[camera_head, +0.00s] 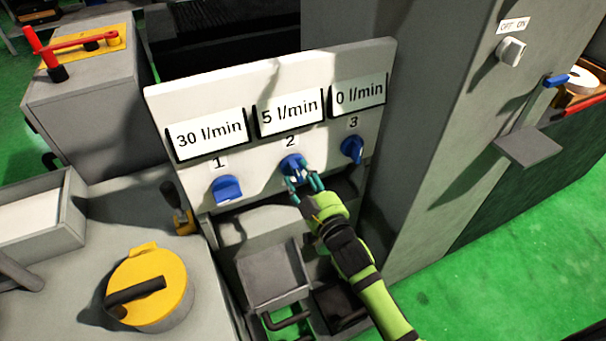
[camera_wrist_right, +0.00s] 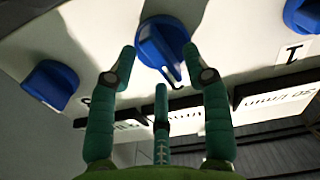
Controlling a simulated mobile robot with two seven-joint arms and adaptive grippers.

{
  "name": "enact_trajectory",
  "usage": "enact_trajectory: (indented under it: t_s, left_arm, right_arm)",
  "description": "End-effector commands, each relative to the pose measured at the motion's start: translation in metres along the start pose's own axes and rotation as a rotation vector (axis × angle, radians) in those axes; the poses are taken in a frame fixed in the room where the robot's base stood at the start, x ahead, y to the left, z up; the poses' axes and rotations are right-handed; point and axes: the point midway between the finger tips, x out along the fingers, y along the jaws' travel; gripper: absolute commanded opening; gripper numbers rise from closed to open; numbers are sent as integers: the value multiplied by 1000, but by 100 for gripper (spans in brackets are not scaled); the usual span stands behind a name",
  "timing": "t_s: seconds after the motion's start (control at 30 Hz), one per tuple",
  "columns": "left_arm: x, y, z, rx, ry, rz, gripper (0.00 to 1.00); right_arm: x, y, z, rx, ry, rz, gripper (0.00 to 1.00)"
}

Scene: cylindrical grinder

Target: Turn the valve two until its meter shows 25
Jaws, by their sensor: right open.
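The valve panel (camera_head: 262,140) carries three blue valves under number labels. Valve two (camera_head: 291,165) is the middle one, and its meter (camera_head: 291,107) reads 5 l/min. My right gripper (camera_head: 303,183) is at valve two with its fingers open. In the right wrist view, valve two (camera_wrist_right: 162,44) lies at the top centre, with the open fingers (camera_wrist_right: 158,62) at either side of its lower part. I cannot tell whether they touch it. My left gripper is not in view.
Valve one (camera_head: 226,188), below a 30 l/min meter (camera_head: 209,134), and valve three (camera_head: 352,148), below a 0 l/min meter (camera_head: 357,95), flank valve two. A grey cabinet (camera_head: 440,130) stands right of the panel. A yellow round lid (camera_head: 160,285) is at lower left.

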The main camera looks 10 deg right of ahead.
Motion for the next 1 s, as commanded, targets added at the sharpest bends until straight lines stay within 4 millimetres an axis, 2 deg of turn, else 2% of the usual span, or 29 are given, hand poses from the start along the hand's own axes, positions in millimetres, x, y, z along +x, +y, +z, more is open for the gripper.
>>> enact_trajectory:
  t_s: [0.1,0.33,0.37,0.4,0.47,0.5,0.8,1.0]
  left_arm:
    - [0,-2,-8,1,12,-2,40]
    - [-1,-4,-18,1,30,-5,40]
    - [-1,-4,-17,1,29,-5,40]
    - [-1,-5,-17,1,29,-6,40]
    - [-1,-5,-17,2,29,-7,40]
    - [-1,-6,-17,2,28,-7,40]
    - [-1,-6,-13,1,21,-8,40]
    - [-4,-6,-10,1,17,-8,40]
  right_arm:
    - [6,0,0,0,0,-1,49]
    - [7,0,0,0,-1,-1,49]
    - [7,0,0,0,-1,-1,45]
    - [7,0,0,0,-1,-1,29]
    - [7,0,0,0,-1,-1,5]
    - [7,0,0,0,-1,-1,0]
    - [7,0,0,-11,-1,-1,0]
    - [7,0,0,-78,-2,-1,0]
